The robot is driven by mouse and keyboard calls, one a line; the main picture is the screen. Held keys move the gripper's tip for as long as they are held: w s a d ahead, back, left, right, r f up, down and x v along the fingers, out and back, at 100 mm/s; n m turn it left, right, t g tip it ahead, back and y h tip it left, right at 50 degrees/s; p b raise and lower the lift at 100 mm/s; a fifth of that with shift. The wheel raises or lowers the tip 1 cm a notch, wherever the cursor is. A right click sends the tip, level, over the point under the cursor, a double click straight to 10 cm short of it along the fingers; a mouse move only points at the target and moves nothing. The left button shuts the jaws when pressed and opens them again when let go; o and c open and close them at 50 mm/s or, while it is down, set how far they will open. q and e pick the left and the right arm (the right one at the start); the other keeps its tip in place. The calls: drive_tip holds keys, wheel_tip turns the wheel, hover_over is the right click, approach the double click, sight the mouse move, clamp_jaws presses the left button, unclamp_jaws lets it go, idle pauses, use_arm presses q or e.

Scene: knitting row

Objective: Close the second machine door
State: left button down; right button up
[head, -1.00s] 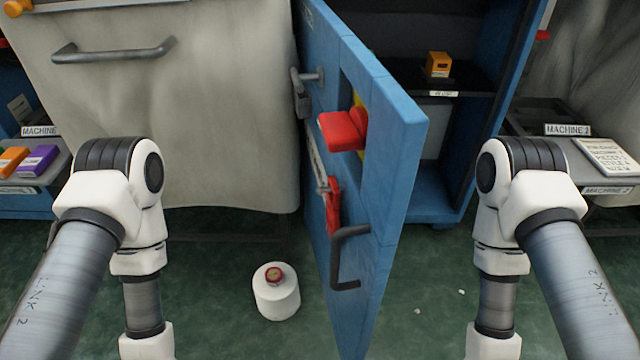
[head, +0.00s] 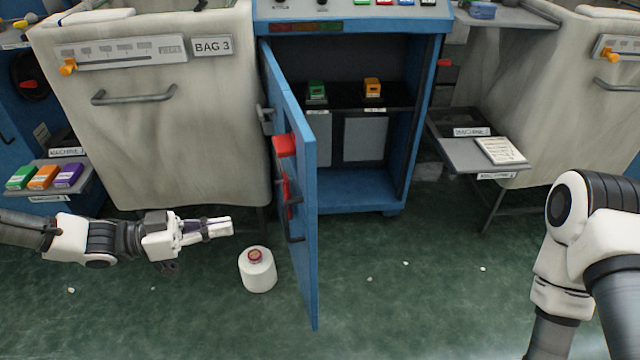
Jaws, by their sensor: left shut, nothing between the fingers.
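The blue machine door (head: 302,200) stands open in the middle of the head view, swung out toward me from the left side of the blue cabinet (head: 420,120). Its outer side, facing left, carries a latch, a red block (head: 284,145) and a dark bar handle (head: 290,228). My left gripper (head: 230,228) is shut and empty, left of the door and apart from it, pointing right. Of my right arm only upper links show at the right edge; its gripper is out of view.
A white cone with a red top (head: 257,272) stands on the floor between my left gripper and the door. A grey bag machine (head: 150,150) is left of the cabinet. A shelf with a notepad (head: 500,150) is at right. Floor right of the door is mostly clear.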

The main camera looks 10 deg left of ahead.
use_arm(q)
wheel_tip(320, 180, up, 3)
drive_tip(key=w+a, duration=0.1)
drive_tip(key=b, duration=0.5)
approach(305, 192)
drive_tip(key=shift+t, duration=0.3)
drive_tip(key=b+x, duration=0.1)
drive_tip(key=x, duration=0.1)
drive_tip(key=b+x, duration=0.1)
drive_tip(key=x, duration=0.1)
drive_tip(key=b+x, duration=0.1)
drive_tip(key=x, duration=0.1)
drive_tip(key=shift+w+d+f+b, duration=0.1)
drive_tip(key=shift+d+f+b, duration=0.2)
drive_tip(key=shift+d+f, duration=0.05)
drive_tip(key=shift+w+d+r, duration=0.1)
drive_tip(key=shift+d, duration=0.15)
use_arm(e)
wheel_tip(305, 192, down, 8)
drive_tip(key=shift+w+a+r, duration=0.15)
drive_tip(key=shift+w+r, duration=0.1)
drive_tip(key=shift+w, duration=0.05)
